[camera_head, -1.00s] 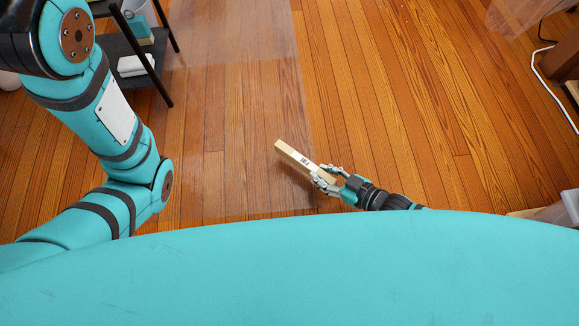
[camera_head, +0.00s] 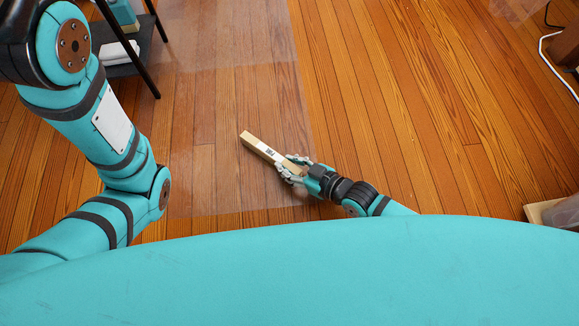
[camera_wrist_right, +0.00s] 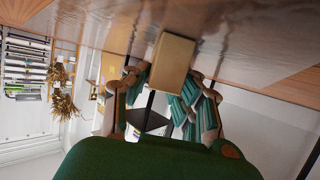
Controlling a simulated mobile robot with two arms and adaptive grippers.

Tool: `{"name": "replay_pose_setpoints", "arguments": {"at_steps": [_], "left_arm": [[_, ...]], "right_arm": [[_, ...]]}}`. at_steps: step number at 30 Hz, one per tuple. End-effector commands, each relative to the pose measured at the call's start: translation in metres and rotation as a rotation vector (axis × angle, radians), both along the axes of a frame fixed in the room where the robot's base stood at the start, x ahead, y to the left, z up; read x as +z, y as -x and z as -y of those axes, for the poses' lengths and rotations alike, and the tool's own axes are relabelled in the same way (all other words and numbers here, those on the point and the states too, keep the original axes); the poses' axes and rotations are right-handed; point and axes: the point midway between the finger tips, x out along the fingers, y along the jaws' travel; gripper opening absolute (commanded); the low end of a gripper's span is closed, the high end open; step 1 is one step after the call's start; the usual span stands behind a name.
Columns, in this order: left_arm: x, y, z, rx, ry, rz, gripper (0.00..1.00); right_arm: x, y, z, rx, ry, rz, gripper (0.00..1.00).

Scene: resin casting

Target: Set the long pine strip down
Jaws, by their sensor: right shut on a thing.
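The long pine strip (camera_head: 259,146) is a pale wooden bar with a small printed label. In the head view it slants from upper left to lower right, over the wooden floor. My right gripper (camera_head: 291,170) is shut on it near its lower right end. In the right wrist view the strip (camera_wrist_right: 171,62) shows end-on between the fingers of my right gripper (camera_wrist_right: 163,98). I cannot tell how high the strip is above the floor. My left arm is at the left of the head view, but its gripper is out of view.
A clear plastic sheet (camera_head: 225,100) lies on the wooden floor (camera_head: 400,110). A dark shelf stand (camera_head: 128,60) with a folded white cloth (camera_head: 120,50) is at upper left. A white cable (camera_head: 556,68) runs at the right. A box (camera_head: 552,212) is at lower right. The middle floor is clear.

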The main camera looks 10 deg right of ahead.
Motion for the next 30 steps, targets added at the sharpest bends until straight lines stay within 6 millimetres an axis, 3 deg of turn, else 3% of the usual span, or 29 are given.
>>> {"name": "replay_pose_setpoints", "arguments": {"at_steps": [8,9,13,23,30], "left_arm": [[0.0,0.001,0.0,0.0,0.0,0.002,0.4],[0.001,0.001,0.0,0.0,0.0,0.002,0.4],[0.001,0.001,0.0,0.001,0.0,0.003,0.4],[0.004,0.001,0.0,0.001,0.0,0.003,0.4],[0.034,0.001,0.0,0.001,0.0,0.003,0.4]], "right_arm": [[-0.002,0.0,0.0,0.0,0.0,0.0,0.0],[-0.001,0.0,0.0,0.0,0.0,0.0,0.28],[-0.001,0.0,0.0,0.0,0.0,0.0,0.45],[0.003,0.0,0.0,0.0,-0.001,0.0,0.46],[0.022,0.025,0.025,0.002,0.005,-0.002,0.46]]}}
